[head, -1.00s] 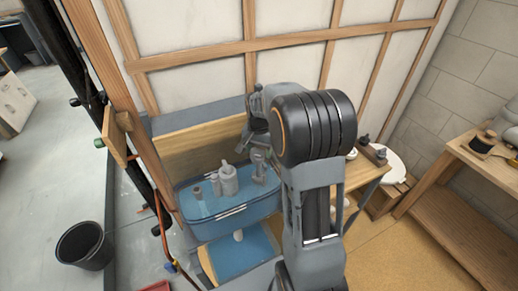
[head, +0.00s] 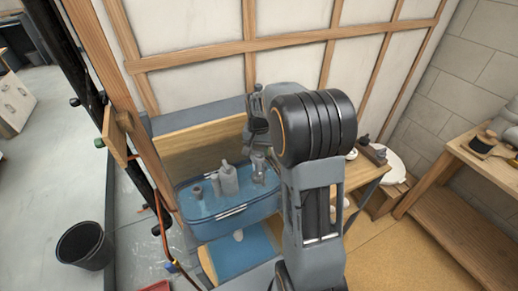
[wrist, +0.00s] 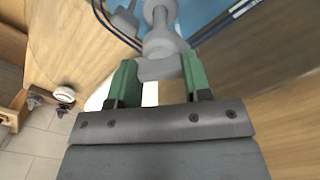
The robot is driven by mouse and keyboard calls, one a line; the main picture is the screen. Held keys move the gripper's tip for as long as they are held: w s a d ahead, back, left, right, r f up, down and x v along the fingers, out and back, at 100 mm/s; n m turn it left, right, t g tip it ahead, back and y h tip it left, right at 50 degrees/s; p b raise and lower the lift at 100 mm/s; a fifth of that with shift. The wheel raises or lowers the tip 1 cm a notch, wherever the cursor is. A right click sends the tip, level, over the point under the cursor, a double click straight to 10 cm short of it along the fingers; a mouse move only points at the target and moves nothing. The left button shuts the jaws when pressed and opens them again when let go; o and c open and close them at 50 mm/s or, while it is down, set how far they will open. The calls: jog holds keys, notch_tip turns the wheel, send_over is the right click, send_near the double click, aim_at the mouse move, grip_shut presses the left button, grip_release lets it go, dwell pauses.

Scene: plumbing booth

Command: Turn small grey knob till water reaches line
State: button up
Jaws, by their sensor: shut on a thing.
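A small grey knob (wrist: 160,68) is between the green fingertips of my gripper (wrist: 158,80) in the wrist view. The fingers are shut on it. It joins a pale grey stem and fitting (wrist: 160,30) that reach toward the blue tub. In the head view my gripper (head: 256,140) is above the tub's back right, partly hidden by my arm. The blue tub (head: 238,226) holds water (head: 215,206). A pale grey fitting (head: 259,165) stands below my gripper. The level line cannot be made out.
Pale bottle-like shapes (head: 228,180) stand in the tub. A wooden frame wall (head: 200,60) is behind it. A black bucket (head: 85,246) is on the floor at left. A wooden bench (head: 470,170) is at right.

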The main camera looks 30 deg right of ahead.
aim_at(259, 150)
jog(key=n, duration=0.6)
jog(key=shift+n, duration=0.3)
dwell(0.5)
jog(key=o, duration=0.9)
notch_tip(259, 150, up, 14)
jog(key=shift+f, duration=0.1)
dwell(0.5)
